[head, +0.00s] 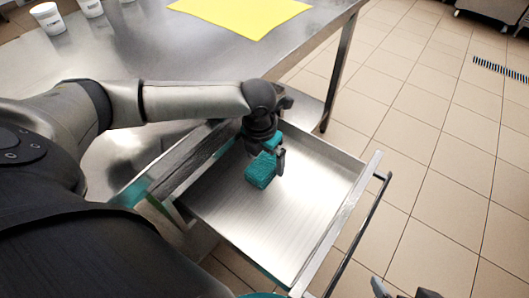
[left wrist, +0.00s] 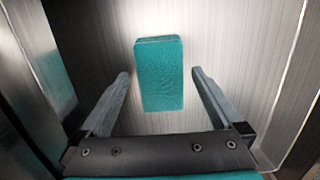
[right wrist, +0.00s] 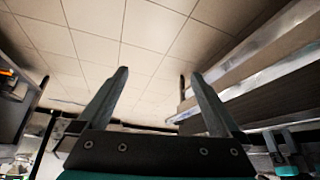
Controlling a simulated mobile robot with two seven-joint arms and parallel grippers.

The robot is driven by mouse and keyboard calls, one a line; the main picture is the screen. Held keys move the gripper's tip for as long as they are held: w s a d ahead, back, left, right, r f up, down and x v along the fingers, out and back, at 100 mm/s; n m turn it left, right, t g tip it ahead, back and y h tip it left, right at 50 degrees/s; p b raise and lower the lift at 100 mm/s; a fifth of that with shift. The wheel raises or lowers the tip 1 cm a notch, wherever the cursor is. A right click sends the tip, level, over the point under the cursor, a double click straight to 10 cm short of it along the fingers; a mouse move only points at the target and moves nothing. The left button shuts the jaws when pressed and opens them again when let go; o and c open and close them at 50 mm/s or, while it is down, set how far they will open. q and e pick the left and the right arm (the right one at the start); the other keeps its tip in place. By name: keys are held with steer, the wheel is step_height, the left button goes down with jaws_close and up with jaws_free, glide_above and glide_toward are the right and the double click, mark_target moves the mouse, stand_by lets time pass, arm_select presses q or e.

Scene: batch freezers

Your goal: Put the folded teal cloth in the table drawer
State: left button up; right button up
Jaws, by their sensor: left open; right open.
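The folded teal cloth (head: 261,171) lies inside the open table drawer (head: 308,175), on its metal floor toward the table side. It also shows in the left wrist view (left wrist: 159,74), flat on the drawer floor, ahead of and between the open fingers. My left gripper (head: 264,155) is open and over the drawer at the cloth, and hides part of it in the head view. In the left wrist view the fingers (left wrist: 160,84) stand apart from the cloth on both sides. My right gripper (right wrist: 152,80) is open and empty; its fingertips (head: 379,289) show at the bottom edge of the head view.
The steel table (head: 190,50) holds a yellow sheet (head: 242,12) and several white cups (head: 48,18) at its far side. The drawer's bar handle (head: 357,235) faces right. Tiled floor (head: 440,160) beyond the drawer is clear.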

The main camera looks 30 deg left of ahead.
mark_target(266, 162)
arm_select(q)
steer(key=shift+r, duration=0.5)
step_height(266, 162, up, 3)
steer(key=shift+s+f+p, duration=0.1)
steer(key=shift+p, duration=0.7)
step_height(266, 162, up, 9)
steer(key=s+p, duration=0.1)
steer(key=p, duration=0.4)
arm_select(e)
steer(key=s+d+f+g, duration=0.1)
steer(key=s+f+g, duration=0.2)
steer(key=f, duration=0.9)
steer(key=shift+s+d+h, duration=0.4)
steer(key=shift+s, duration=0.15)
arm_select(q)
steer(key=shift+s, duration=0.1)
